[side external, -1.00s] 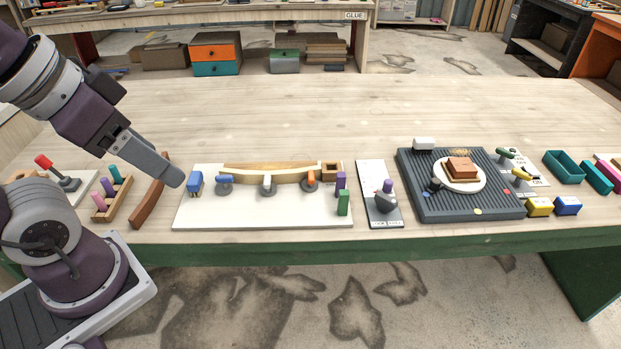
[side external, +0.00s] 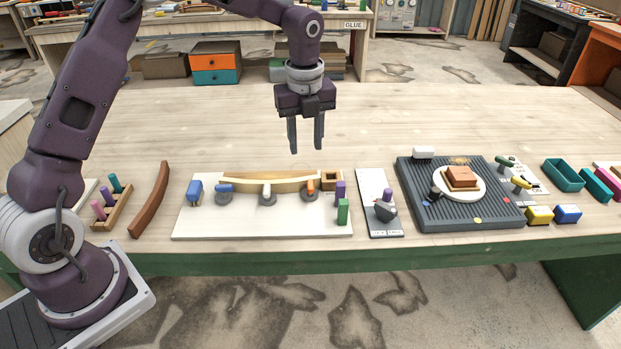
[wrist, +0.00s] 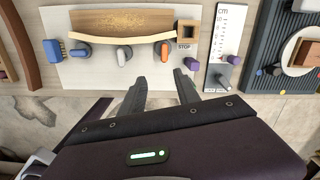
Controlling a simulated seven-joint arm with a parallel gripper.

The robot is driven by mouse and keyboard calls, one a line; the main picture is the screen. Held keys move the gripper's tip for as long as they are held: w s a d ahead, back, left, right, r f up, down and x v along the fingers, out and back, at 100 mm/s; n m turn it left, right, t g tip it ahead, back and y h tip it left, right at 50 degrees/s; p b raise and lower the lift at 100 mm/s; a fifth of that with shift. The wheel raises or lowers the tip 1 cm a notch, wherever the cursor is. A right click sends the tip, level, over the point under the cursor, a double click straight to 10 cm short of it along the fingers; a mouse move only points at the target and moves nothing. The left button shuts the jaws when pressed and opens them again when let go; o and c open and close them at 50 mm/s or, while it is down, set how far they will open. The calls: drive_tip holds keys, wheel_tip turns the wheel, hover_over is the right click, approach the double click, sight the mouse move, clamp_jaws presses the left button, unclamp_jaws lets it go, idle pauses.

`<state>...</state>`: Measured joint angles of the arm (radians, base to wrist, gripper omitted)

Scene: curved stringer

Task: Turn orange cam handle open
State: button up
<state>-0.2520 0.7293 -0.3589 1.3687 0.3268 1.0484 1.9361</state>
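The orange cam handle (side external: 310,187) stands on a round grey base at the right end of a pale curved strip on the white board (side external: 290,225). In the wrist view my gripper (wrist: 160,85) is below the orange handle, touching nothing.
A purple peg (side external: 341,188) and a green block (side external: 343,211) stand at the board's right end. A blue brush-like block (side external: 194,189) is at its left. A ruler plate (side external: 372,225) and a ridged grey tray (side external: 460,212) lie further right. The table behind the board is clear.

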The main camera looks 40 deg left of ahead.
sight(310, 183)
drive_tip(key=f+m, duration=0.1)
drive_tip(key=w+f, duration=0.1)
drive_tip(key=f, duration=0.1)
drive_tip(key=w+a+f+m, duration=0.1)
drive_tip(key=f, duration=0.1)
drive_tip(key=shift+w+f+m+g+h, duration=0.15)
drive_tip(key=shift+f+m+g+h, duration=0.05)
drive_tip(key=shift+m+g+h, duration=0.1)
wheel_tip(310, 183, down, 7)
drive_tip(key=shift+w+f, duration=0.1)
drive_tip(key=shift+f, duration=0.1)
drive_tip(key=shift+c, duration=0.5)
clamp_jaws()
